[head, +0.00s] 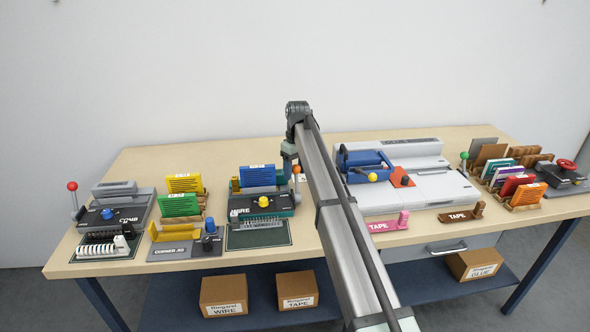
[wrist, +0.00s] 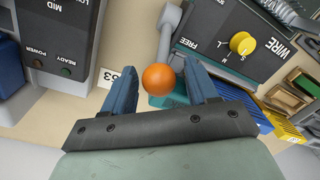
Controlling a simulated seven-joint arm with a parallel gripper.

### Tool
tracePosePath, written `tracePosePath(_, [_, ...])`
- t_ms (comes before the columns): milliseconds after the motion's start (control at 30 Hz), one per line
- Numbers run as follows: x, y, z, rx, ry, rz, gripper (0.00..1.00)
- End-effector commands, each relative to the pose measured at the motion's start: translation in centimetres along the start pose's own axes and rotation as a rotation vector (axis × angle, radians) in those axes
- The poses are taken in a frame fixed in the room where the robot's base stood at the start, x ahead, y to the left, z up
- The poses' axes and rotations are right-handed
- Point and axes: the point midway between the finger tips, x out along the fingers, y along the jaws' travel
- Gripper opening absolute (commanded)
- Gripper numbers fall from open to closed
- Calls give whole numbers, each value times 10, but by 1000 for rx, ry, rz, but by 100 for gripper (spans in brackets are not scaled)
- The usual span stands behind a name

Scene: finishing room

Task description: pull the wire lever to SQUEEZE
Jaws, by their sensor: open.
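The wire machine (head: 262,204) is a dark, green-edged unit marked WIRE with a yellow knob, left of centre on the table. In the wrist view its panel (wrist: 225,35) shows the word FREE and the yellow knob (wrist: 242,43). The wire lever ends in an orange ball (wrist: 158,80), also seen at the machine's right side in the head view (head: 297,169). My gripper (wrist: 160,70) is open, with a blue finger on each side of the ball. I cannot tell whether either finger touches it. In the head view my gripper (head: 290,163) is partly hidden by my arm.
A grey machine (head: 405,172) with a blue lever unit stands close on the right. The comb machine (head: 115,214) with a red-ball lever is at the far left.

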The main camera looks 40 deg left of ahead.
Motion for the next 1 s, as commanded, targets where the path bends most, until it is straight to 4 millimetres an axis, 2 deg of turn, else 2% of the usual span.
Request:
tracePosePath(100, [0, 0, 0, 0, 0, 0, 56])
tracePosePath(700, [0, 0, 0, 0, 0, 0, 0])
tracePosePath(1000, [0, -1, 1, 0, 3, 2, 0])
